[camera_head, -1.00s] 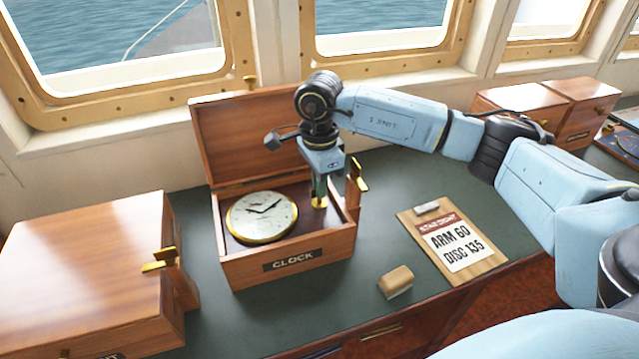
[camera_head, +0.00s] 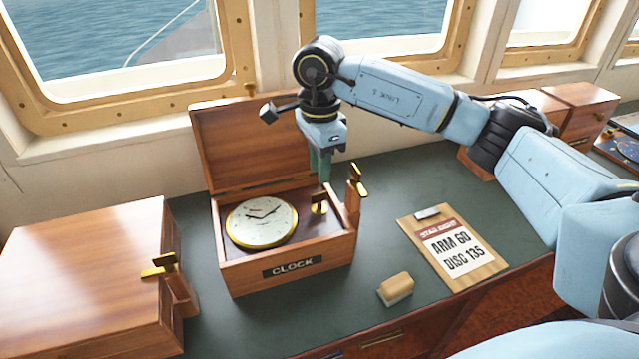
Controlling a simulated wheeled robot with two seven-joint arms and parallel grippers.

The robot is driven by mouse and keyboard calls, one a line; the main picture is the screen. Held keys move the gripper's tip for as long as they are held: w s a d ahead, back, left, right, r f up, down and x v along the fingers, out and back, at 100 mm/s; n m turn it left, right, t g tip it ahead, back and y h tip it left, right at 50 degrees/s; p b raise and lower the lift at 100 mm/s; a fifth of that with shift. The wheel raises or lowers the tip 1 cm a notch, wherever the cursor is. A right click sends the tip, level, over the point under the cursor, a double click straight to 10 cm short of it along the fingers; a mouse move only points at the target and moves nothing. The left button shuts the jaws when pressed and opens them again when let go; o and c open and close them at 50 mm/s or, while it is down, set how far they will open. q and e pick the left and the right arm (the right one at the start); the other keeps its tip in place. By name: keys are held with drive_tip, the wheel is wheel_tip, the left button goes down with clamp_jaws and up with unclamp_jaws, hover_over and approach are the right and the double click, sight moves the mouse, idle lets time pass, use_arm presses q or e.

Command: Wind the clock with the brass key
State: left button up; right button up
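The clock (camera_head: 262,221) has a round white dial with a brass rim and lies face up in an open wooden box labelled CLOCK (camera_head: 290,268). The brass key (camera_head: 319,204) stands inside the box, right of the dial. My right gripper (camera_head: 321,178) points down above the key, with a gap between its fingertips and the key. It holds nothing that I can see, and the space between its fingers is too small to judge. My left gripper is out of view.
The box's open lid (camera_head: 255,145) rises behind it. A brass-fitted wooden piece (camera_head: 356,190) stands up at its right side. A closed wooden box (camera_head: 85,265) is at left.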

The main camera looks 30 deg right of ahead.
sight(319, 194)
wheel_tip(319, 194, up, 7)
idle(0.3)
drive_tip(key=shift+a+f, duration=0.1)
idle(0.4)
